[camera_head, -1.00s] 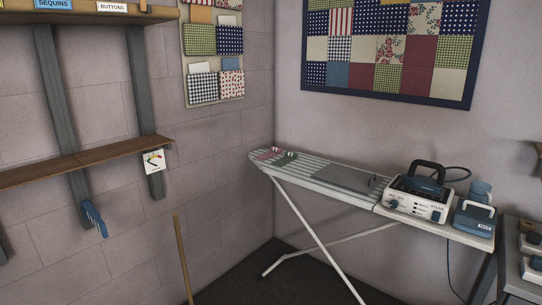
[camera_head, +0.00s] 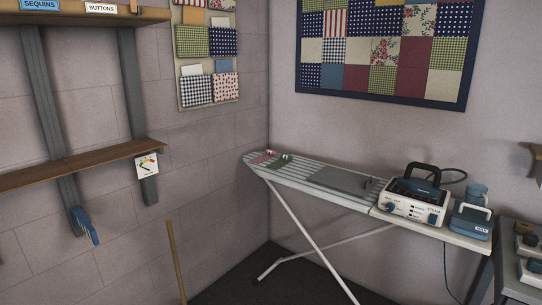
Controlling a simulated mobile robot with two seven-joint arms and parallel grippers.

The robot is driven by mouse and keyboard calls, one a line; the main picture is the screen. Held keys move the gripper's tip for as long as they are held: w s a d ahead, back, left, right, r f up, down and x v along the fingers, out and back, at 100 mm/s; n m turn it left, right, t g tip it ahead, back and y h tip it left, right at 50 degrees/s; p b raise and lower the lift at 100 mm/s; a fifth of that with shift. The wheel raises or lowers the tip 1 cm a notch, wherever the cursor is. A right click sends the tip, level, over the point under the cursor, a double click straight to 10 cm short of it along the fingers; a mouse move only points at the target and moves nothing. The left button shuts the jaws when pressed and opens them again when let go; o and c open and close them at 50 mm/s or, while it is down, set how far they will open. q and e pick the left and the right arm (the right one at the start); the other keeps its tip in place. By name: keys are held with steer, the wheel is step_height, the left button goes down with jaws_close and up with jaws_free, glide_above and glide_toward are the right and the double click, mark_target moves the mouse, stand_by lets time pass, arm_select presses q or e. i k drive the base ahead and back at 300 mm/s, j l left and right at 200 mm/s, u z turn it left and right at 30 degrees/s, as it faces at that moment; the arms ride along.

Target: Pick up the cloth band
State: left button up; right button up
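I cannot make out a cloth band for certain in the head view. Small pink and green pieces (camera_head: 272,157) lie at the narrow left end of the striped ironing board (camera_head: 310,170); they are too small to tell what they are. Neither of my grippers is in view.
A white and blue steam station (camera_head: 405,207) with an iron and a blue tank unit (camera_head: 470,220) stand on the board's right end. A wooden shelf (camera_head: 80,166) runs along the left wall. A wooden pole (camera_head: 176,262) stands below it. Dark floor (camera_head: 240,285) shows left of the board's legs.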

mark_target(270, 154)
steer(key=i+j+z, duration=0.2)
steer(key=i, duration=0.2)
steer(key=i+z, duration=0.2)
steer(key=i, duration=0.2)
steer(key=i+j+z, duration=0.15)
steer(key=i+j, duration=0.1)
steer(key=i, duration=0.1)
